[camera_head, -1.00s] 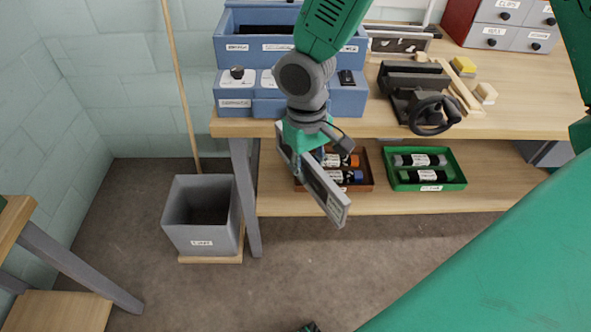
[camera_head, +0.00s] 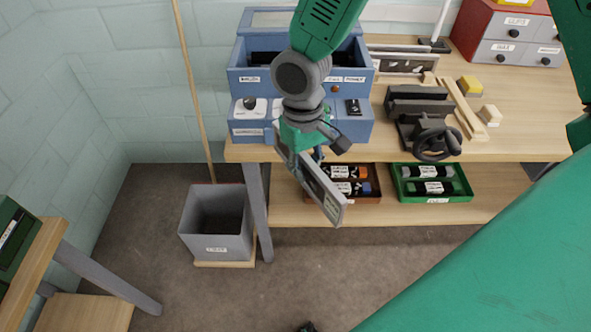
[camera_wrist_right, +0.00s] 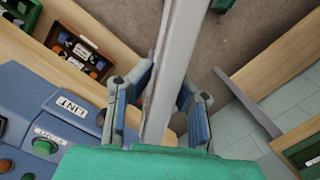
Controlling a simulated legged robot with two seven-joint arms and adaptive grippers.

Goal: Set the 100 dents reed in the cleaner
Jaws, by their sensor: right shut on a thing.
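The reed (camera_head: 320,187) is a long, flat grey bar with a pale label at its lower end. It hangs tilted in front of the bench in the head view and runs up the middle of the wrist view (camera_wrist_right: 178,55). My right gripper (camera_wrist_right: 160,98) is shut on it, with one finger on each side. In the head view the right gripper (camera_head: 311,143) partly hides the cleaner. The cleaner (camera_head: 249,82) is a blue box with a dark open trough on top and a lower front with knobs and labels. The reed is outside it. My left gripper does not show.
The bench top (camera_head: 520,120) holds a black vise (camera_head: 418,110), wood strips and small blocks. The shelf below carries a brown tray (camera_head: 374,172) and a green tray (camera_head: 466,190). A grey bin (camera_head: 213,240) stands left of the bench. Open floor lies in front.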

